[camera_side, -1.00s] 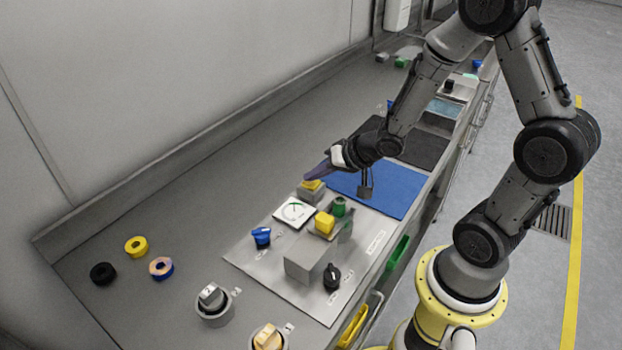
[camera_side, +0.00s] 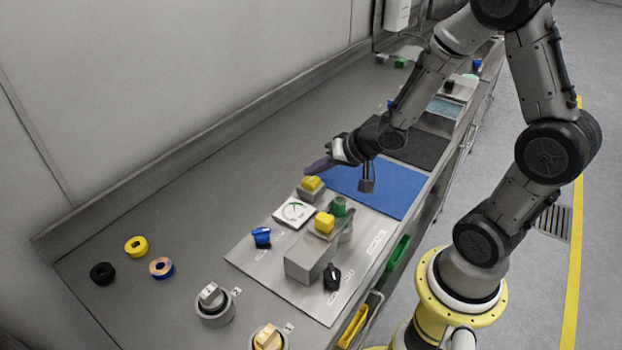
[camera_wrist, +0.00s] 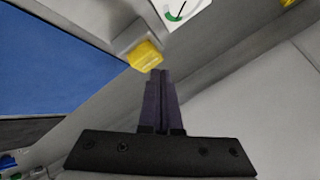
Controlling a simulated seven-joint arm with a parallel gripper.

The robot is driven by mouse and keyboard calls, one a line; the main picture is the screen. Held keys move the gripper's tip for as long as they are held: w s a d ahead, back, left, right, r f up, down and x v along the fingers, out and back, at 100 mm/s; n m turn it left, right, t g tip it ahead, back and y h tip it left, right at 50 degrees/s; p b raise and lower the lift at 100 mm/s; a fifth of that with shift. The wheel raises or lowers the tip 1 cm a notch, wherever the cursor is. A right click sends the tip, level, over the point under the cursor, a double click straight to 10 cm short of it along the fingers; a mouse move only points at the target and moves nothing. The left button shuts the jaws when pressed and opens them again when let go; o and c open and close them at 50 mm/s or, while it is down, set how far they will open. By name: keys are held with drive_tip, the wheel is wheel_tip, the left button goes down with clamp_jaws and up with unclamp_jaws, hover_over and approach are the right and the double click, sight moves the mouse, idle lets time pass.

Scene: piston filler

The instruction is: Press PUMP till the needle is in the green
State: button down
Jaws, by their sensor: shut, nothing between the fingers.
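A yellow button (camera_side: 311,183) sits on a grey box beside a white dial gauge (camera_side: 294,212). The yellow button (camera_wrist: 145,55) also shows in the wrist view; its label is too small to read. The dial (camera_wrist: 188,10) is partly cut off at the top there. A dark needle and a green arc show, but I cannot tell whether the needle is in the green. My gripper (camera_side: 318,167) is shut and empty, just above and beyond the button in the side view. The shut fingers (camera_wrist: 160,75) appear just beside the button in the wrist view, apparently apart from it.
A second yellow block (camera_side: 324,223), a green knob (camera_side: 339,206), a blue knob (camera_side: 262,236) and a black knob (camera_side: 332,278) stand on the same panel. A blue mat (camera_side: 375,192) lies behind. Tape rolls (camera_side: 136,246) lie at the left; the bench between is clear.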

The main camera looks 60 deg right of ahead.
drive_tip(key=shift+r, duration=0.2)
drive_tip(key=shift+r, duration=2.5)
drive_tip(key=shift+a, duration=0.1)
wheel_tip(320, 180, up, 9)
drive_tip(key=t, duration=0.2)
hover_over(314, 182)
drive_tip(key=a, duration=0.2)
drive_tip(key=s+r+h, duration=0.2)
drive_tip(key=s+r, duration=0.2)
drive_tip(key=r, duration=0.2)
drive_tip(key=s+a+f+n+g, duration=0.1)
drive_tip(key=s+n, duration=0.3)
drive_tip(key=s, duration=0.4)
drive_tip(key=s+a+f+n+g+y, duration=0.1)
drive_tip(key=s+a+f+n+g, duration=0.1)
drive_tip(key=s, duration=0.7)
wheel_tip(314, 182, down, 2)
drive_tip(key=n+g, duration=0.1)
drive_tip(key=g, duration=0.1)
drive_tip(key=shift+f+n+g, duration=0.15)
drive_tip(key=shift+n+g, duration=0.15)
drive_tip(key=shift+n, duration=0.1)
drive_tip(key=c, duration=1.5)
unclamp_jaws()
drive_tip(key=shift+c, duration=0.2)
